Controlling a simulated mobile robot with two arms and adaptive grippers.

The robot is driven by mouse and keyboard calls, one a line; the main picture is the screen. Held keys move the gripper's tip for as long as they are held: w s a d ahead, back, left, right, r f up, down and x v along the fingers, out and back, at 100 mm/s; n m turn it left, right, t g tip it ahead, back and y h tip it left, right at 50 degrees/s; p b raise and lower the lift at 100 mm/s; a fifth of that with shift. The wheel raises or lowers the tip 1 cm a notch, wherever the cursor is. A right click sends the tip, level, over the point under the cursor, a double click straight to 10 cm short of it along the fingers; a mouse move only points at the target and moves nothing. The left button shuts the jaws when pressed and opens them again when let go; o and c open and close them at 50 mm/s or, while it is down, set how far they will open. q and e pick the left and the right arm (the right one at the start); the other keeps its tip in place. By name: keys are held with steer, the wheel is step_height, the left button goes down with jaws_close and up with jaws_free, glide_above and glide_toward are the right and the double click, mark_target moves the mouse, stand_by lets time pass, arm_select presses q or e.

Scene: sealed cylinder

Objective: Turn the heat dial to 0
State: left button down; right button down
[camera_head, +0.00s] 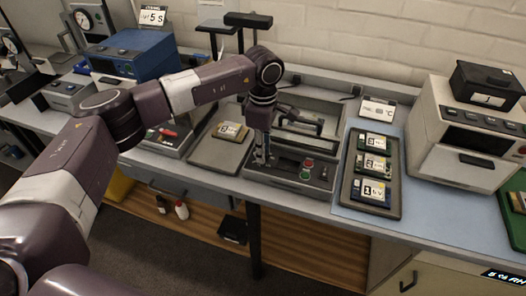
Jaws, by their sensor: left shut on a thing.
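A grey bench machine (285,182) sits in the middle of the worktop, with a control panel along its front edge. My left gripper (262,161) points straight down at the left end of this panel and is shut on a small part there, which fits the heat dial. The fingers hide that part, so its pointer and marks cannot be read. My right gripper is not in view.
A tray (384,209) with several labelled cards lies right of the machine, on a light blue mat. A beige oven-like unit (465,135) stands further right. A grey plate (209,154) with a labelled card and a blue box (140,52) are to the left.

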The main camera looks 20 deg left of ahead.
arm_select(q)
steer(key=n+b, duration=0.1)
steer(key=n, duration=0.1)
steer(key=shift+f+n+b, duration=0.15)
steer(key=shift+n+b, duration=0.15)
steer(key=shift+b, duration=0.1)
steer(key=n+b, duration=0.1)
steer(key=n, duration=0.1)
steer(key=shift+n+b, duration=0.3)
steer(key=shift+n, duration=0.1)
steer(key=n+b, duration=0.2)
steer(key=n, duration=0.4)
steer(key=shift+b, duration=0.4)
steer(key=n+b, duration=0.1)
steer(key=n, duration=0.3)
steer(key=shift+w+n, duration=0.1)
steer(key=shift+n, duration=0.3)
steer(key=shift+r+n+b, duration=0.15)
steer(key=shift+n+b, duration=0.2)
steer(key=shift+n, duration=0.65)
steer(key=shift+r+n+b, duration=0.1)
steer(key=shift+n+b, duration=0.2)
steer(key=shift+n, duration=0.7)
steer(key=shift+a, duration=0.1)
steer(key=c, duration=1.7)
jaws_free()
